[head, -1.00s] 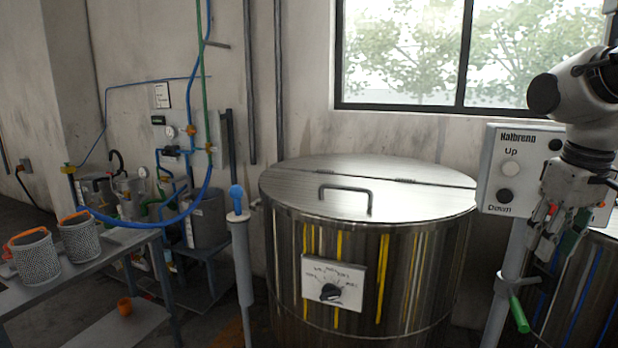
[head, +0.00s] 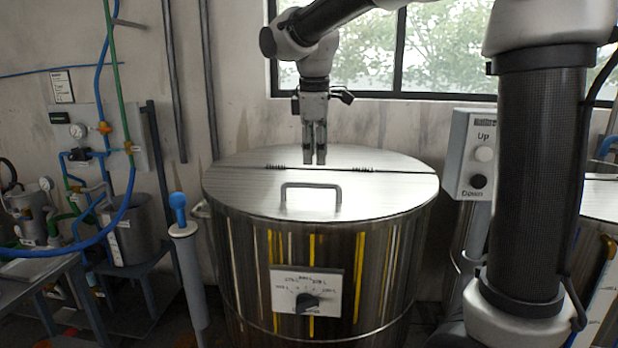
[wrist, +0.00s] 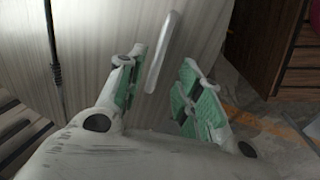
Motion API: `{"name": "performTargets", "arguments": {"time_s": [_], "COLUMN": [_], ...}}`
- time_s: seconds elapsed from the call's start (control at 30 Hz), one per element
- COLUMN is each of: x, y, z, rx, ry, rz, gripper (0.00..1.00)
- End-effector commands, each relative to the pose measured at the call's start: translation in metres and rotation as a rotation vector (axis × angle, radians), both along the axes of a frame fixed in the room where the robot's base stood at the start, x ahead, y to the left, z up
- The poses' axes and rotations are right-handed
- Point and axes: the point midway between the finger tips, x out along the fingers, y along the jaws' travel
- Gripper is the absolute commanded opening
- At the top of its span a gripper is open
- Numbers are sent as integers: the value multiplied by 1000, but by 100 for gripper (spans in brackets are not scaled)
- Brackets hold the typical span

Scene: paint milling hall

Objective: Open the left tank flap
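The left tank is a round steel drum (head: 385,262). Its lid has a front flap (head: 245,192) that lies flat and closed, with a hinge line across the lid behind it. A grey bar handle (head: 311,186) stands up near the flap's front edge. My gripper (head: 314,161) points down above the lid, behind the handle in the head view. In the wrist view my gripper (wrist: 162,92) is open and empty, its green-padded fingers apart. The handle (wrist: 163,52) shows beyond the fingertips, roughly in line with the gap between them; I see no contact.
A control box with Up and Down buttons (head: 472,155) stands right of the tank, and a second tank is partly hidden at the far right. A blue-topped post (head: 184,232) stands close on the left. A dial plate (head: 306,292) is on the tank's front.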

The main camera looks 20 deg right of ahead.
Motion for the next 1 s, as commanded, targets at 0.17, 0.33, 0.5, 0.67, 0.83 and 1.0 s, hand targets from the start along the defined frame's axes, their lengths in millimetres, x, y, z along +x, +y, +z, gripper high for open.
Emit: {"name": "performTargets", "arguments": {"time_s": [0.17, 0.33, 0.5, 0.67, 0.83, 1.0], "x": [4, 9, 12, 13, 13, 13], "y": [-3, -5, -6, -6, -6, -6], "z": [-25, -53, -70, -73, -73, -73], "rx": [-1, -2, -1, 0, 0, 0], "ry": [3, 4, 1, 0, 0, 0], "rz": [2, 1, 2, 1, 1, 1], "gripper": [35, 35, 35, 35, 32, 1]}}
